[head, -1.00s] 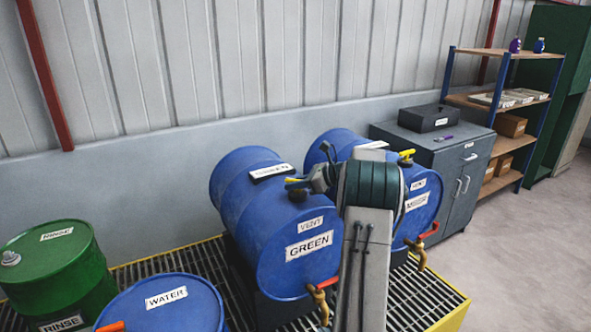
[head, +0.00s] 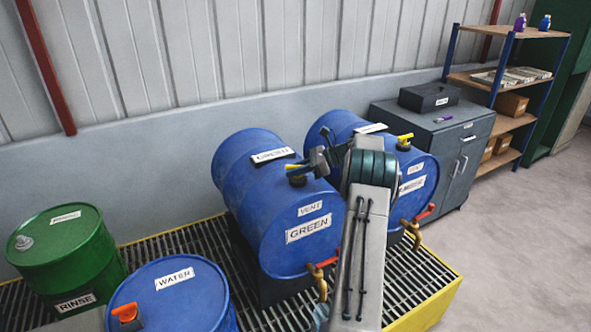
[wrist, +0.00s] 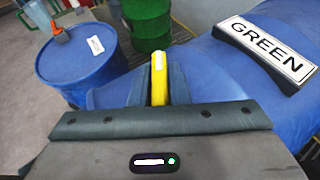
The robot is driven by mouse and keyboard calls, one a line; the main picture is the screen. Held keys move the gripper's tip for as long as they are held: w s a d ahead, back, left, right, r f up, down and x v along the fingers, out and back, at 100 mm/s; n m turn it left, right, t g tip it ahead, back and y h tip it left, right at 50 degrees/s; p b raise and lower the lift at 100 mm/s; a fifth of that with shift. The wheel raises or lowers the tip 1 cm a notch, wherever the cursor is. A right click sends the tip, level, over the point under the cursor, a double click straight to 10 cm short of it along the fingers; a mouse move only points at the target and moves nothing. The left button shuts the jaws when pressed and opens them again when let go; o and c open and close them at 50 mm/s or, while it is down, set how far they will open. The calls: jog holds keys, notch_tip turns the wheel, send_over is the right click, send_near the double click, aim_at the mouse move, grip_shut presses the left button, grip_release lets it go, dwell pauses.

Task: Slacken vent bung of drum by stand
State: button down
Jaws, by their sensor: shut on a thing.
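The blue drum labelled GREEN (head: 268,215) lies on its side on a dark cradle, with a VENT label on its end face. Its yellow vent bung (head: 296,168) is on top near that end. My gripper (head: 308,166) is at this bung, reaching over from the right. In the wrist view the bung's yellow handle (wrist: 158,72) stands between my two fingers, and my gripper (wrist: 157,88) is shut on it. The bung's base is hidden in the wrist view. A second blue drum (head: 345,131) lies to the right, with its own yellow bung (head: 404,140).
Brass taps with red handles (head: 318,280) stick out from the drum ends. An upright blue WATER drum (head: 172,305) and a green RINSE drum (head: 65,252) stand at left. All are around a yellow-edged grating (head: 412,300). A grey cabinet (head: 445,150) and shelving (head: 515,115) stand at right.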

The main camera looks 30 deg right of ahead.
jog(key=c, duration=1.4)
grip_release()
jog(key=shift+a, duration=0.1)
jog(key=shift+o, duration=0.2)
jog(key=v, duration=1.4)
jog(key=shift+b, duration=0.45)
jog(key=shift+w, duration=0.15)
